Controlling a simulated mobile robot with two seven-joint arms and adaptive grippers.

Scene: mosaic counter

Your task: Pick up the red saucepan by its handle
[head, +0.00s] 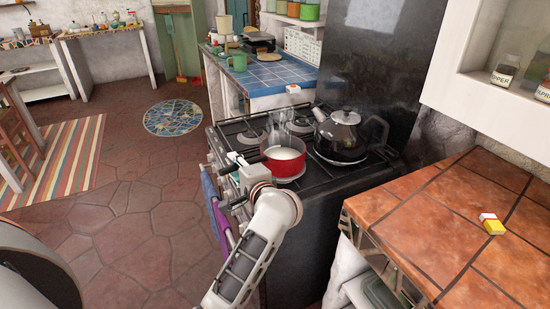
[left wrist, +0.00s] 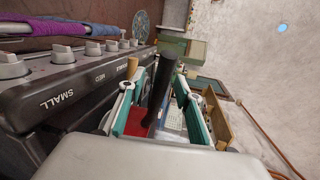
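The red saucepan (head: 284,165) sits on the stove top at its front, with pale contents or a pale inside. My left gripper (head: 238,161) is at the stove's front edge, just left of the pan. Its handle is mostly hidden by my gripper in the head view. In the left wrist view the dark handle (left wrist: 160,85) stands between the two teal-lined fingers of my left gripper (left wrist: 160,108), which are spread with gaps beside it. My right gripper is not in view.
A dark kettle (head: 342,138) stands behind and right of the pan on the stove (head: 318,182). Control knobs (left wrist: 60,54) and hanging cloths (head: 215,205) line the stove's front. A tiled counter (head: 430,225) with a small yellow box (head: 493,226) is at right.

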